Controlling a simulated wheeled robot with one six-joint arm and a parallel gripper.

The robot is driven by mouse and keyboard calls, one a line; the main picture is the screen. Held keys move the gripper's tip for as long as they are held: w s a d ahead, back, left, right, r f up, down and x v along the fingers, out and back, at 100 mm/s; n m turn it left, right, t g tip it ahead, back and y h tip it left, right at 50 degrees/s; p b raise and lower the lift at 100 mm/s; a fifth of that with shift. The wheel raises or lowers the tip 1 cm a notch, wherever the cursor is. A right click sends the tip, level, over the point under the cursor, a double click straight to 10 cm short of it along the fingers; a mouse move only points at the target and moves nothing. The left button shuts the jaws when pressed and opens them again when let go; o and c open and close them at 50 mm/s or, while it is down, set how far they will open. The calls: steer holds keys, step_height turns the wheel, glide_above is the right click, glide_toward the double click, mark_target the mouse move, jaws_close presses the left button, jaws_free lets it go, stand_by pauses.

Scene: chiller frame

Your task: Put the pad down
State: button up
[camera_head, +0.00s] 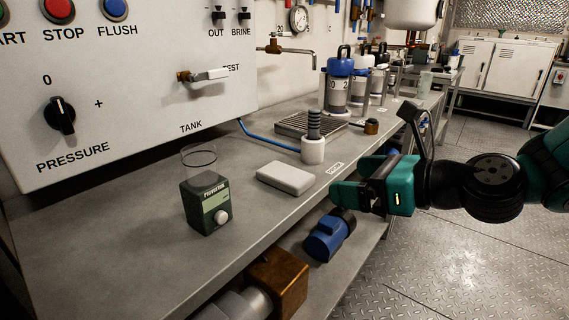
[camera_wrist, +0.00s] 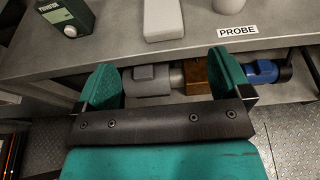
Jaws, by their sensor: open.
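The pad, a light grey block with rounded edges (camera_head: 286,178), lies flat on the metal bench top. It also shows at the top of the wrist view (camera_wrist: 163,18). My gripper (camera_head: 345,188) is in front of the bench edge, to the right of the pad in the head view and apart from it. In the wrist view my gripper (camera_wrist: 165,82) has its two green fingers wide apart, with nothing between them. The pad lies beyond the fingertips there.
A dark green meter (camera_head: 207,204) with a clear cup on top stands left of the pad. A white probe with a black grip (camera_head: 313,147) stands behind it, near a PROBE label (camera_head: 335,168). A blue pump (camera_head: 328,236) sits below the bench top.

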steer(key=p, duration=0.4)
glide_toward(285, 172)
steer(key=shift+w+a+f, duration=0.3)
steer(key=shift+a+f, duration=0.05)
steer(key=shift+a, duration=0.2)
steer(key=shift+w+a+f, duration=0.25)
steer(key=shift+a+f, duration=0.05)
steer(key=shift+a, duration=0.25)
steer(key=x, duration=0.3)
steer(key=p+x, duration=0.1)
steer(key=x, duration=0.1)
steer(key=shift+w+a+r, duration=0.15)
steer(key=shift+w+a, duration=0.05)
steer(key=shift+w, duration=0.15)
steer(key=c, duration=1.1)
steer(key=shift+o, duration=0.2)
